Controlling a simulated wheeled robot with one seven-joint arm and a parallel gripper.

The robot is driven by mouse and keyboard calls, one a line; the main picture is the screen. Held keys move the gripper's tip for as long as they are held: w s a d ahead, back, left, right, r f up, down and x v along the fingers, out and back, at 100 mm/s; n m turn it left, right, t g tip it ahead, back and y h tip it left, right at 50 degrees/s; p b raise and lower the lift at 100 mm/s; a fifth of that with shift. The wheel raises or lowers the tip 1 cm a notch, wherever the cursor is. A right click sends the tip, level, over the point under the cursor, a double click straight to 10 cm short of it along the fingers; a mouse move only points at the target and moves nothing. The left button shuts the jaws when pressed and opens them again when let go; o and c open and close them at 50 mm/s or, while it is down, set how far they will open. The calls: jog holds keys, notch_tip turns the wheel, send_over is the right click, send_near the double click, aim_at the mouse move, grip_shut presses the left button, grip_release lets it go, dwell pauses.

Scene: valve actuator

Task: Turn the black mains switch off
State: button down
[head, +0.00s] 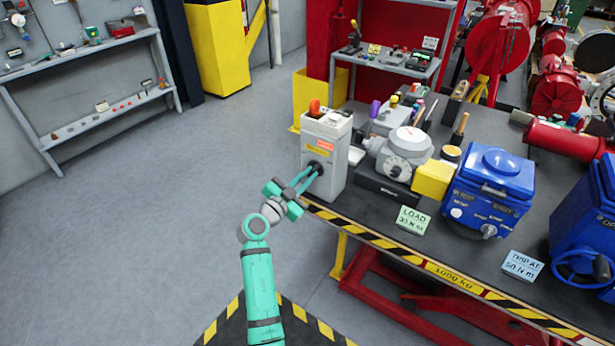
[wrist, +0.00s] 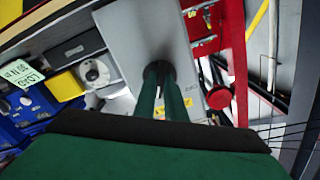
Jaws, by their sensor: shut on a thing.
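A light grey switch box (head: 337,165) stands upright at the left end of the workbench, with orange and yellow labels on its front. The black mains switch (head: 315,168) is on its front face and mostly hidden behind my fingertips. My gripper (head: 314,170) reaches it from the front left, its teal fingers closed together on the switch. In the wrist view the box's grey face (wrist: 122,42) fills the middle, and my gripper (wrist: 160,68) meets the dark switch there. The switch's exact angle cannot be told.
Right of the box on the workbench (head: 385,215) are a grey gauge unit (head: 405,150), a yellow block (head: 433,179) and a blue actuator (head: 490,185). A green LOAD card (head: 413,220) lies near the striped edge. Open floor (head: 150,200) lies to the left.

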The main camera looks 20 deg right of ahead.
jog(key=n, duration=0.3)
jog(key=shift+n, duration=0.4)
jog(key=n, duration=0.3)
jog(key=shift+n, duration=0.3)
jog(key=n, duration=0.6)
jog(key=shift+s+n, duration=0.1)
jog(key=shift+n, duration=0.3)
jog(key=c, duration=1.8)
grip_release()
jog(key=shift+v, duration=5.45)
